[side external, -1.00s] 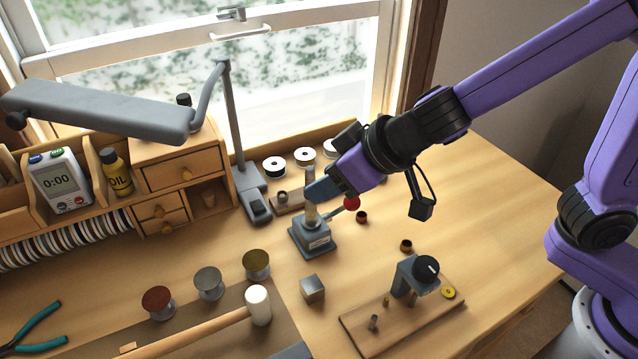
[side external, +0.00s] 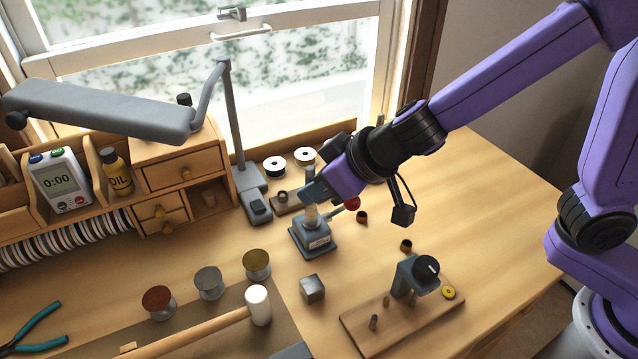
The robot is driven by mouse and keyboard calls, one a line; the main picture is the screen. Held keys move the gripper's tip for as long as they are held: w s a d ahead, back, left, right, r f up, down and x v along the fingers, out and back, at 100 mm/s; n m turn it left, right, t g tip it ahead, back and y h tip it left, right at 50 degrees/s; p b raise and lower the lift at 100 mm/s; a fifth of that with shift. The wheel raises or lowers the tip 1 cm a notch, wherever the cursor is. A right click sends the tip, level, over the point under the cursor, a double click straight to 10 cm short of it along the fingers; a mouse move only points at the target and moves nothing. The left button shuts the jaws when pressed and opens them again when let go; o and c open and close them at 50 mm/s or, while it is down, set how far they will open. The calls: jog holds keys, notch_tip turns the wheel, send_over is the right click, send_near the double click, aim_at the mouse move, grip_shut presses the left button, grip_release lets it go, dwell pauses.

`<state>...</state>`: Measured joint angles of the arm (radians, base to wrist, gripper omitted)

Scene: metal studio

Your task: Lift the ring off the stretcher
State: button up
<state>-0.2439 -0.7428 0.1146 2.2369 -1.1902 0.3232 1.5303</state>
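The stretcher (side external: 315,240) is a grey square-based tool with an upright pale metal post and a red-knobbed lever on its right. It stands on the bench near the middle of the side external view. My gripper (side external: 311,190) comes in from the upper right, with its fingers across the upper part of the post. I cannot tell whether the fingers are around the post or in front of it, or how far apart they are. I cannot make out the ring; the fingers may hide it.
A lamp stand (side external: 253,203) is left of the stretcher. A steel block (side external: 312,288), a mallet (side external: 258,305) and metal spools (side external: 208,283) lie in front. A wooden board with a clamp (side external: 372,342) is at front right. Small dark rings (side external: 406,246) lie nearby. The bench's right side is clear.

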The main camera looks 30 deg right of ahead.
jog(key=shift+c, duration=0.4)
jog(key=shift+r, duration=1.3)
jog(key=shift+r, duration=1.2)
jog(key=shift+r, duration=1.25)
